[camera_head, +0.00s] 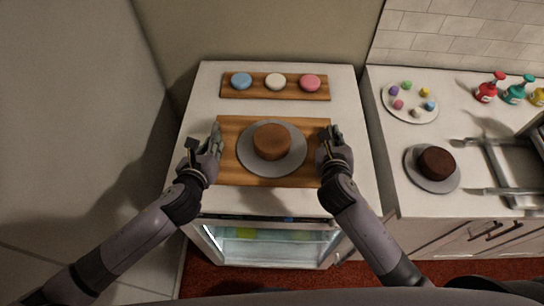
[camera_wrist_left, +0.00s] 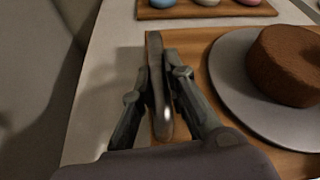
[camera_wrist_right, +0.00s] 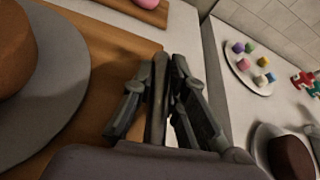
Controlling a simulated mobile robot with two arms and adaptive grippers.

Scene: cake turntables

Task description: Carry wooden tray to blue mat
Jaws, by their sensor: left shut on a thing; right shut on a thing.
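The wooden tray (camera_head: 231,176) is on the white counter top, bearing a grey round turntable (camera_head: 244,164) with a brown cake (camera_head: 271,140) on it. My left gripper (camera_head: 215,142) is shut on the metal handle (camera_wrist_left: 157,85) at the tray's left edge. My right gripper (camera_head: 327,144) is shut on the handle (camera_wrist_right: 158,100) at the tray's right edge. The tray looks level; I cannot tell whether it touches the counter. No blue mat shows in these views.
Behind the tray is a wooden board (camera_head: 255,92) with blue, white and pink round items. The right counter (camera_head: 393,180) holds a plate of coloured pieces (camera_head: 410,102), a dark cake (camera_head: 436,162) and bottles (camera_head: 488,88). A glass-fronted cabinet (camera_head: 265,243) is below the tray.

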